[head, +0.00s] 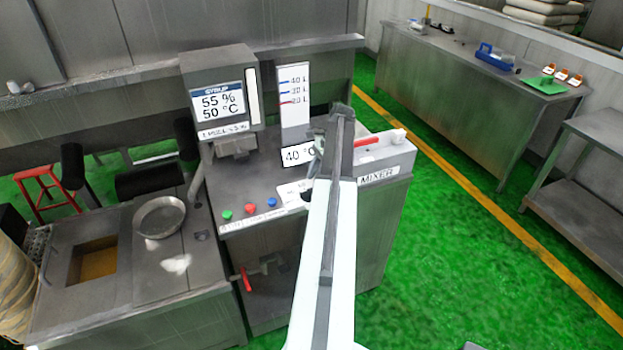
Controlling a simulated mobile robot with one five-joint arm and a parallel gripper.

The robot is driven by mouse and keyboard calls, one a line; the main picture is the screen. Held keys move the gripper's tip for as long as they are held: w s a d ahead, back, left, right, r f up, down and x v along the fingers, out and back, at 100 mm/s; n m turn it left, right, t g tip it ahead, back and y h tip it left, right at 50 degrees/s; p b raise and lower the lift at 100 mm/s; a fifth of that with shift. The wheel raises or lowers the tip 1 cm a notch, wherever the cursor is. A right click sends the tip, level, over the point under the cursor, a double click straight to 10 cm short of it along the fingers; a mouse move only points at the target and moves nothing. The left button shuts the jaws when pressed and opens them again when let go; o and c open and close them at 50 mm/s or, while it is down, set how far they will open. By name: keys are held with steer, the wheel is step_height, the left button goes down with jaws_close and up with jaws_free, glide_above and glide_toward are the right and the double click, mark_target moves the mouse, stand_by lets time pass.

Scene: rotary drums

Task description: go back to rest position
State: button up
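My arm (330,220) reaches forward from the bottom edge, over the grey machine labelled MIXER (378,178). Its dark far link ends above the machine's top, beside the level scale. My gripper (317,158) shows only in part, close to the left side of the dark link, near the 40 °C label. The arm hides most of it, so its fingers cannot be made out and I cannot tell whether it holds anything.
A display (218,104) reads 55 % and 50 °C. A white level scale (294,100), a red lever (367,143), coloured buttons (250,209) and a red-handled valve (246,278) surround the arm. A round pan (159,217) sits left. Green floor (450,260) is open right.

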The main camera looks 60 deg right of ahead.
steer(key=p+v, duration=0.1)
steer(key=v, duration=0.2)
stand_by(0.4)
